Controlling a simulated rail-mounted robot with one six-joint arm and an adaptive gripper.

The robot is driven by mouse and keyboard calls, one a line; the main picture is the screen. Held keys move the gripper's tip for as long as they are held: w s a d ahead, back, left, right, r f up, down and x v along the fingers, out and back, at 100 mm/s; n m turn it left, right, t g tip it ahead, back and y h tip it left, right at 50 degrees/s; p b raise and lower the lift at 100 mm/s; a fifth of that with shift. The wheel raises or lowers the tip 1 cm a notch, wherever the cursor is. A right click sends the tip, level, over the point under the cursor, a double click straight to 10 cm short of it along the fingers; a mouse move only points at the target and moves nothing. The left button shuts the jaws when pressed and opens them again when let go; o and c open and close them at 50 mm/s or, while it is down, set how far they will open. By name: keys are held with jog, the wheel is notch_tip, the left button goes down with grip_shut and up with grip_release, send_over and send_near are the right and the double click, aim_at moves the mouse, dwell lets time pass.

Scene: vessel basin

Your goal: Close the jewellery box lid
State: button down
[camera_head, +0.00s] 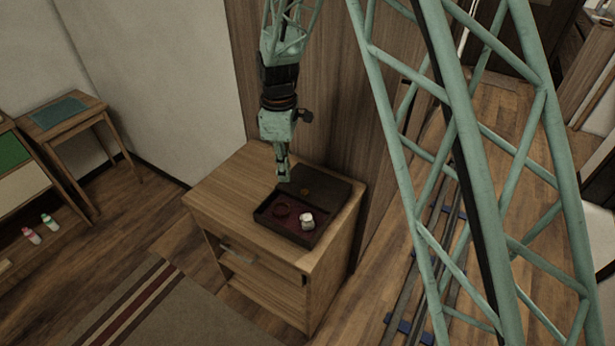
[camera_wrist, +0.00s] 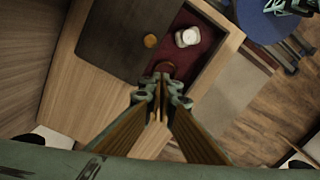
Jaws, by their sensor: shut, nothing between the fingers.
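The jewellery box (camera_head: 290,238) stands on top of a small wooden cabinet. It is open at the front, showing a dark red interior (camera_wrist: 205,60). Its dark lid (camera_head: 330,190) lies roughly flat over the rear part; it also shows in the wrist view (camera_wrist: 115,38), with a small round brass-coloured knob (camera_wrist: 150,40). A white item (camera_head: 307,220) and a reddish ring-shaped item (camera_head: 282,210) lie inside. My gripper (camera_head: 283,178) points down, shut and empty, by the left end of the box near the lid. Whether it touches the lid cannot be told.
The cabinet top (camera_head: 222,188) is clear to the left of the box. A wooden wall panel (camera_head: 300,120) rises behind the cabinet. A striped rug (camera_head: 165,310) lies on the floor in front. A small side table (camera_head: 65,118) stands at the far left.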

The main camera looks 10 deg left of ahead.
jog(key=w+d+r+m+p, duration=0.1)
jog(key=w+d+m+p, duration=0.1)
jog(key=m, duration=0.3)
jog(key=r+m+g+p, duration=0.2)
jog(key=m+p, duration=0.4)
jog(key=m, duration=0.9)
send_over(307, 179)
jog(key=s+d, duration=0.1)
jog(key=s, duration=0.1)
jog(key=shift+f, duration=0.1)
jog(key=shift+f, duration=0.1)
jog(key=shift+x, duration=4.95)
jog(key=shift+s+a, duration=0.15)
jog(key=shift+a, duration=0.05)
jog(key=s+a, duration=0.1)
jog(key=s, duration=0.3)
jog(key=s+a+b, duration=0.1)
jog(key=s+a, duration=0.1)
jog(key=s, duration=0.2)
jog(key=s+a, duration=0.1)
jog(key=s, duration=0.3)
jog(key=shift+s+a+b, duration=0.1)
jog(key=shift+a+b, duration=0.25)
jog(key=shift+a, duration=0.05)
